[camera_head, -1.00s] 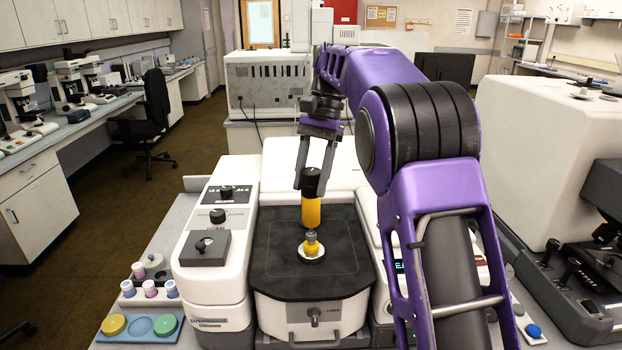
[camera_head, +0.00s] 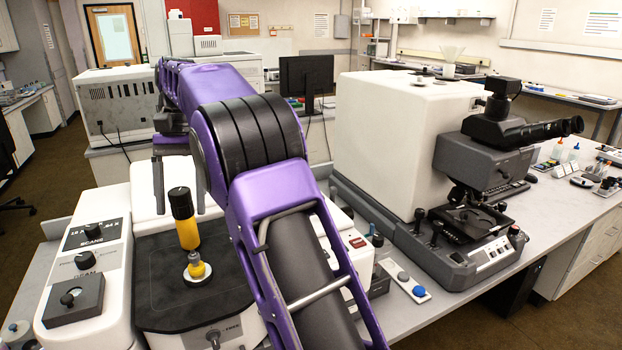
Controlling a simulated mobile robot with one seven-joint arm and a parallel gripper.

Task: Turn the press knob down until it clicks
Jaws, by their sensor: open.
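A tall yellow post with a black knob (camera_head: 181,203) on top stands upright on the dark top of the white instrument (camera_head: 178,318); I take this black knob for the press knob. My gripper (camera_head: 179,202) is open, one dark finger to the left of the black knob and one to the right. Gaps show on both sides in the picture. How far behind or above the knob the fingers are, I cannot tell.
A grey box with a small knob (camera_head: 72,300) is on the instrument's left side. A large microscope (camera_head: 480,190) stands at the right, beside a big white housing (camera_head: 390,140). My purple arm covers the instrument's right part.

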